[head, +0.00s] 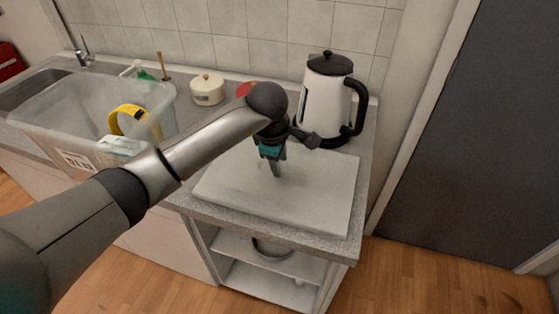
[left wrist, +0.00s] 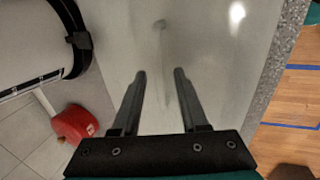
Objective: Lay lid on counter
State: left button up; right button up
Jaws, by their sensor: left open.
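The lid (head: 320,195) is a large, flat, pale rectangular panel. It lies flat on the grey counter (head: 240,215), in front of the kettle. It also fills the middle of the left wrist view (left wrist: 215,75). My left gripper (head: 275,173) points down over the lid's left half, and part of the lid is hidden behind it. In the left wrist view its two fingers (left wrist: 160,73) are apart with nothing between them. I cannot tell whether the fingertips touch the lid. My right gripper is in neither view.
A white and black kettle (head: 325,98) stands behind the lid. A clear open bin (head: 75,110) with a yellow ring (head: 128,112) in it stands at the left. A cream pot (head: 207,90) and a red object (head: 246,89) are by the tiled wall. Open shelves are below the counter.

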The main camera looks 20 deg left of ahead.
aim_at(275, 184)
pick_arm(q)
jog(key=v, duration=1.2)
jog(key=shift+p, duration=0.4)
jog(key=shift+d, duration=0.1)
